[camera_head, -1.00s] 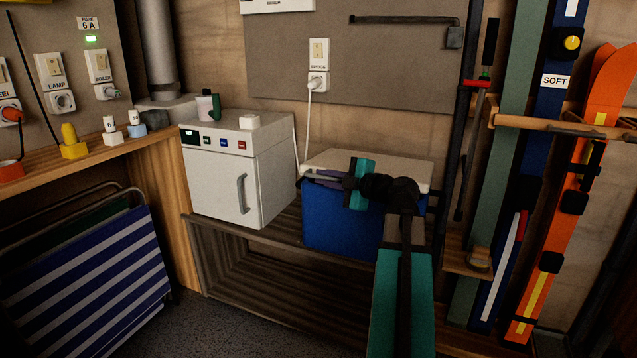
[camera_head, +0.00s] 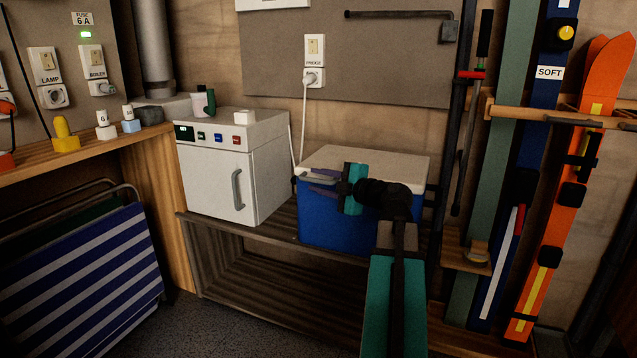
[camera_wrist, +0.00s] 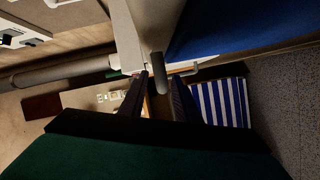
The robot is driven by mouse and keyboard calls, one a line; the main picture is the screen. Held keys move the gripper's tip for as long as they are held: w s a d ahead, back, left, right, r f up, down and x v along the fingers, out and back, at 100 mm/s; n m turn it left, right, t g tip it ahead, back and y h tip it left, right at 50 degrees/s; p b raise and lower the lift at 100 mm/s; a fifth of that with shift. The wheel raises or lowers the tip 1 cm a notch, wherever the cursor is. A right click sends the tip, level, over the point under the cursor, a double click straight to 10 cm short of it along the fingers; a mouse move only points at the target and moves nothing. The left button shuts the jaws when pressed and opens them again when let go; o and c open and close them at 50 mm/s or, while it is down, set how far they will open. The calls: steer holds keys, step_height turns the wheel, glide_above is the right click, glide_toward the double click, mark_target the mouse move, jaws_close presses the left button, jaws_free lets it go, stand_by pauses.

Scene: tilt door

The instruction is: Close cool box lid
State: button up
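The cool box has a blue body (camera_head: 330,222) and a white lid (camera_head: 375,162), and stands on a wooden shelf. The lid looks flat on the body, though my gripper hides part of the front seam. My gripper (camera_head: 318,184) is in front of the box's upper front left, pointing left. In the wrist view, the fingers of my gripper (camera_wrist: 157,102) are apart with nothing held between them. The blue body (camera_wrist: 225,25) and the pale lid (camera_wrist: 122,35) lie ahead there. A grey rounded rod (camera_wrist: 158,68) shows near the fingertips; I cannot tell what it belongs to.
A white fridge (camera_head: 215,185) with a handle stands left of the box on the same shelf (camera_head: 270,245). Skis (camera_head: 560,220) and a rack stand close on the right. A striped folded chair (camera_head: 80,270) leans at lower left. A plug cable hangs behind the box.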

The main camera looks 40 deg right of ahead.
steer(key=s+r, duration=0.1)
steer(key=s, duration=1.2)
steer(key=shift+s+d+r+p, duration=0.3)
steer(key=shift+s+d, duration=0.05)
steer(key=shift+d, duration=0.1)
stand_by(0.3)
